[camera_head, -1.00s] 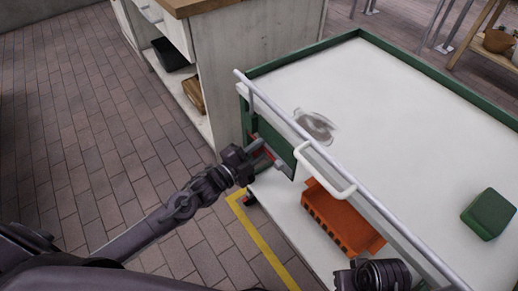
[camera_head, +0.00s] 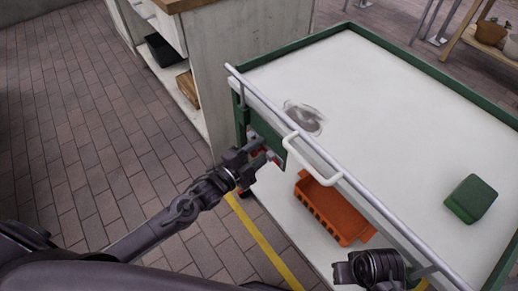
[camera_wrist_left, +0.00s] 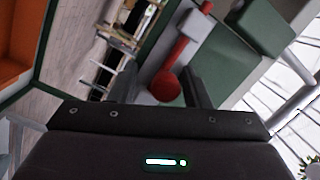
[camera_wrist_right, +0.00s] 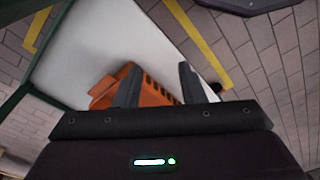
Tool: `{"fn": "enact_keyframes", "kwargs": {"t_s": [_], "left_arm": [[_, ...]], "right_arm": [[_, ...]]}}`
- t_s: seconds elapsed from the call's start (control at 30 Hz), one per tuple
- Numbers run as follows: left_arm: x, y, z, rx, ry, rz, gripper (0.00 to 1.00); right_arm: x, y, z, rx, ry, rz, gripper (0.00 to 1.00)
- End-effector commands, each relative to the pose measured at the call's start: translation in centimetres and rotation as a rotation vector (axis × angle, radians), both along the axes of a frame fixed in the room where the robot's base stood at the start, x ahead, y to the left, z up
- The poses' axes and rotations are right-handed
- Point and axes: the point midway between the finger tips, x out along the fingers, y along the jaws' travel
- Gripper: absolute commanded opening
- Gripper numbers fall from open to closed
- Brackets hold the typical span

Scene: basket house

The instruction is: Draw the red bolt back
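The red bolt (camera_wrist_left: 181,58) shows in the left wrist view as a red rod with a round knob at its lower end. It passes through a pale bracket (camera_wrist_left: 192,37) on a dark green panel (camera_wrist_left: 228,62). My left gripper (camera_wrist_left: 160,88) is open, with its fingers apart and the red knob between them; I cannot tell whether they touch it. In the head view my left gripper (camera_head: 264,157) is at the green panel (camera_head: 268,142) on the cart's near-left side, and mostly hides the bolt. My right gripper (camera_wrist_right: 158,86) is open and empty.
The cart's white top (camera_head: 390,95) carries a green block (camera_head: 470,198) and a blurred, clear item (camera_head: 303,117). A rail with a white handle (camera_head: 313,161) runs along the near edge. An orange crate (camera_head: 330,208) sits on the lower shelf. A cabinet (camera_head: 240,60) stands behind left.

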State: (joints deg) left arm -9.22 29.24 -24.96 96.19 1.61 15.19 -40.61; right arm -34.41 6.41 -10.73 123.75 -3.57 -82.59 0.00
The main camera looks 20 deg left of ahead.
Motion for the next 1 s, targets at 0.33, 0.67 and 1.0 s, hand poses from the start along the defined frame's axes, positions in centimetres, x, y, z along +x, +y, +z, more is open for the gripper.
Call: {"fn": "enact_keyframes", "kwargs": {"t_s": [0.33,0.67,1.0], "left_arm": [[-0.7,0.6,0.0,0.003,0.001,0.004,0.43],[-5.5,3.3,0.0,0.003,0.003,0.003,0.43],[-6.7,4.0,0.0,0.001,-0.001,0.001,0.43]], "right_arm": [[0.1,0.0,0.1,0.001,-0.005,0.0,0.36],[0.1,-0.2,-3.0,-0.001,0.003,-0.01,0.36],[0.2,-0.2,-3.7,0.0,0.0,-0.013,0.36]]}}
